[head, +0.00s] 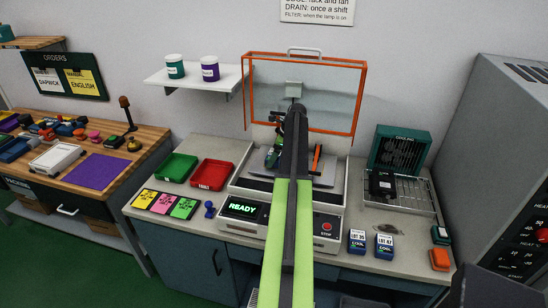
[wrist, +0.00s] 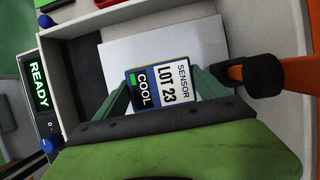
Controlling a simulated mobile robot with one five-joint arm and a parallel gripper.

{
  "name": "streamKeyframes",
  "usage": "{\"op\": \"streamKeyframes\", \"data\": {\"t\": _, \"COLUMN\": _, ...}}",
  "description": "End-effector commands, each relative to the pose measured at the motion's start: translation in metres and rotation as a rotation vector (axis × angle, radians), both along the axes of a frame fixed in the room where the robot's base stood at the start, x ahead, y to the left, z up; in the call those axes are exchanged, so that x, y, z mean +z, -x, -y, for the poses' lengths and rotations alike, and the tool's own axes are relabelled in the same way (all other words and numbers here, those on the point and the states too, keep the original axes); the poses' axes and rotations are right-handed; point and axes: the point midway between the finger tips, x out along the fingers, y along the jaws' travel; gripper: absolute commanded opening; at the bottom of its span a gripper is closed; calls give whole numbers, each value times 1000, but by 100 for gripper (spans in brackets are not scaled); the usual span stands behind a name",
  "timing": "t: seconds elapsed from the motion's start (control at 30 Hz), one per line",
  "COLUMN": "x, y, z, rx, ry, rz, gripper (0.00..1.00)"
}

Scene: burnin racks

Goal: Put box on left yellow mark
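The box is a small blue block with a white label reading SENSOR LOT 23 and a dark strip reading COOL. In the wrist view the box (wrist: 161,86) sits between the two green fingers of my gripper (wrist: 163,90), which touch its sides. The box is over a pale plate (wrist: 150,42) inside the machine. In the head view my gripper (head: 272,157) is inside the open machine (head: 240,190), largely hidden by my arm, and the box cannot be made out there. I cannot make out a yellow floor or bench mark in either view.
The orange-framed lid (head: 345,95) stands open behind my arm. Left are a green tray (head: 179,160), a red tray (head: 212,174) and coloured cards (head: 166,204). Right are two blue lot boxes (head: 384,246) and a wire rack (head: 412,192) below a green cooling unit (head: 400,150).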

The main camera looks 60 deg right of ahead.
Motion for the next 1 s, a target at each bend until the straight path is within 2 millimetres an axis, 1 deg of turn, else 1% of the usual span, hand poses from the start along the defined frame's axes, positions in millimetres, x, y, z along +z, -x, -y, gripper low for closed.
{"op": "streamKeyframes", "data": {"t": 0.03, "x": 0, "y": 1, "z": 0, "rx": -1, "ry": 0, "rz": 0, "gripper": 89}}
{"op": "streamKeyframes", "data": {"t": 0.1, "x": 0, "y": 1, "z": 1, "rx": -1, "ry": 0, "rz": 0, "gripper": 99}}
{"op": "streamKeyframes", "data": {"t": 0.13, "x": 0, "y": 1, "z": 1, "rx": -1, "ry": 0, "rz": 0, "gripper": 100}}
{"op": "streamKeyframes", "data": {"t": 0.37, "x": 1, "y": 1, "z": 1, "rx": -2, "ry": 0, "rz": 0, "gripper": 100}}
{"op": "streamKeyframes", "data": {"t": 0.47, "x": 6, "y": 2, "z": 1, "rx": -2, "ry": 0, "rz": 0, "gripper": 100}}
{"op": "streamKeyframes", "data": {"t": 0.57, "x": 17, "y": 5, "z": 2, "rx": -3, "ry": 0, "rz": 0, "gripper": 100}}
{"op": "streamKeyframes", "data": {"t": 0.67, "x": 35, "y": 11, "z": 4, "rx": -3, "ry": 0, "rz": 0, "gripper": 100}}
{"op": "streamKeyframes", "data": {"t": 0.9, "x": 88, "y": 31, "z": 11, "rx": -4, "ry": 0, "rz": 0, "gripper": 100}}
{"op": "streamKeyframes", "data": {"t": 1.0, "x": 106, "y": 39, "z": 13, "rx": -4, "ry": 0, "rz": 0, "gripper": 100}}
